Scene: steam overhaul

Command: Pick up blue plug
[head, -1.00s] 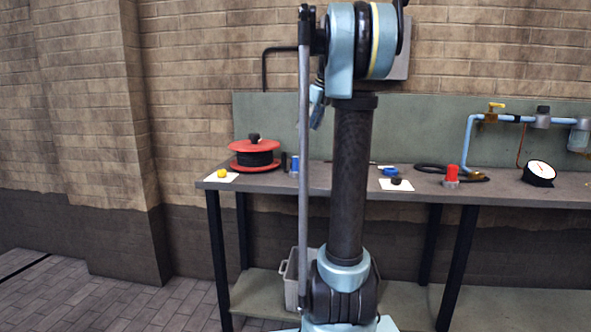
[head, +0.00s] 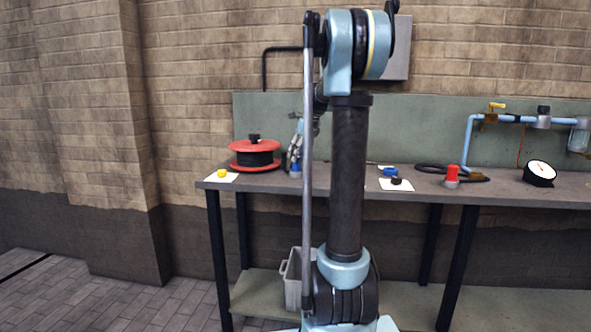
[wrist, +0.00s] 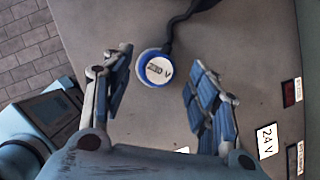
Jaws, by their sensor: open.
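The blue plug (wrist: 156,69) stands upright on the bench, seen from above in the wrist view. It has a blue rim, a pale lettered top and a black cable running off to the upper right. My gripper (wrist: 161,66) is open, with its two fingers apart on either side of the plug, above the bench. I see no finger touching it. In the head view my gripper (head: 295,148) is just over the plug's spot behind my arm, and the plug is mostly hidden.
A red reel (head: 254,158) stands left of my gripper. A yellow piece (head: 222,173) lies on a white card at the bench's left end. A red plug (head: 452,174) and a gauge (head: 540,171) stand to the right.

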